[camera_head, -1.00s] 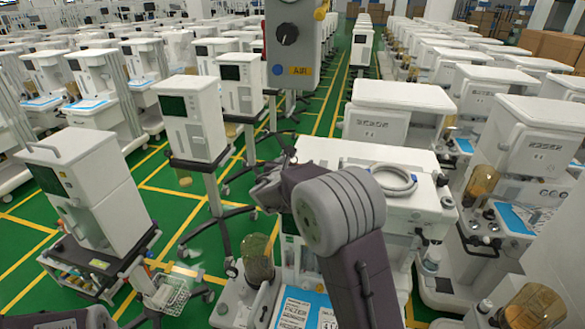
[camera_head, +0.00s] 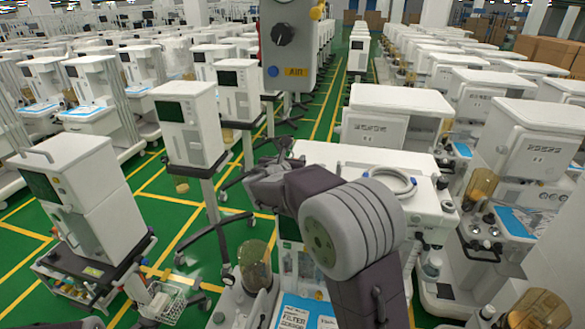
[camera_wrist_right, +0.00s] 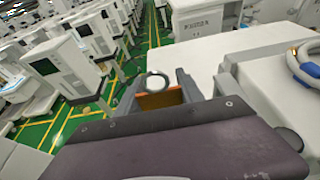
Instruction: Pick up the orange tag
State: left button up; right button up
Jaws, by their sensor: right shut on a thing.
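My right gripper (camera_head: 268,160) is raised above the white cart top in the head view, its jaws small and partly hidden by my own arm. In the right wrist view, the right gripper (camera_wrist_right: 158,84) is shut on the orange tag (camera_wrist_right: 160,99). The tag lies between the two dark fingers, with a pale ring standing up at its far edge. Its lower part is hidden behind the gripper body. I cannot make out the tag in the head view.
A white cart top (camera_head: 335,153) with a coiled hose (camera_head: 390,184) lies right of my right gripper. A grey box with a black knob (camera_head: 283,34) hangs ahead. A white monitor on a stand (camera_head: 187,122) is to the left. Green floor shows between the carts.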

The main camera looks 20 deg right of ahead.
jog(key=s+a+b, duration=0.5)
jog(key=s+a, duration=0.5)
jog(key=s, duration=0.3)
jog(key=shift+s, duration=0.25)
